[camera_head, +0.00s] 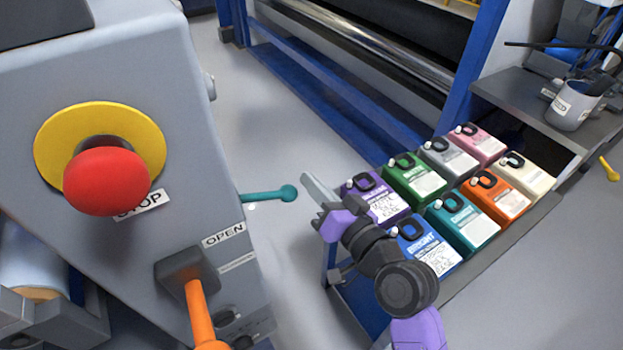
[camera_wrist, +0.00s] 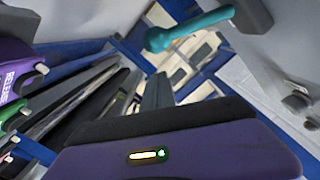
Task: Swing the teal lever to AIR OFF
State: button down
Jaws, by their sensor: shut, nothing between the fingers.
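The teal lever (camera_head: 268,195) sticks out to the right from the side of the grey machine cabinet, ending in a round knob. In the wrist view the teal lever (camera_wrist: 190,28) shows at the top, running from its dark mount at the upper right to the knob at its left end. My gripper (camera_head: 312,188) is shut and empty, just right of the knob in the head view, seemingly apart from it. My gripper's fingers (camera_wrist: 157,92) point up toward the knob's lower side in the wrist view. No AIR OFF label is readable.
The cabinet (camera_head: 120,255) carries a red stop button (camera_head: 106,181) and an orange lever (camera_head: 200,310) near an OPEN label (camera_head: 223,236). Several coloured jugs (camera_head: 455,225) stand on a low cart beneath and right of my arm. Grey floor (camera_head: 250,110) lies clear behind the teal lever.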

jog(key=r+b+v, duration=0.1)
jog(key=v, duration=0.9)
jog(key=shift+d+b, duration=0.4)
jog(key=shift+w, duration=0.15)
